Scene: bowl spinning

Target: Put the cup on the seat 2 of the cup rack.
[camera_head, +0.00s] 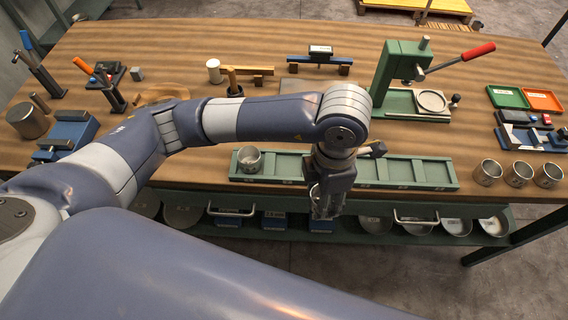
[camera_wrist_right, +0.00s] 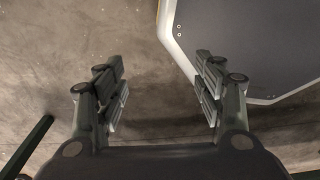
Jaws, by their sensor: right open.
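The cup rack (camera_head: 411,182) is a long green tray along the front edge of the workbench. A metal cup (camera_head: 248,160) stands in it at the left end. Three metal cups (camera_head: 518,174) stand in a row on the bench, right of the rack. My left gripper (camera_head: 325,212) points down in front of the rack's middle, at the bench's front edge. Its fingers are small and dark here, and I cannot tell whether they hold anything. The arm hides part of the rack. My right gripper (camera_wrist_right: 158,98) is open and empty above the bare floor; the head view does not show it.
A green press (camera_head: 400,75) with a red-handled lever stands behind the rack. Green and orange trays (camera_head: 525,98) lie at the right. Tools and a metal pot (camera_head: 28,120) stand at the left. A lower shelf (camera_head: 370,238) with pans runs under the bench front.

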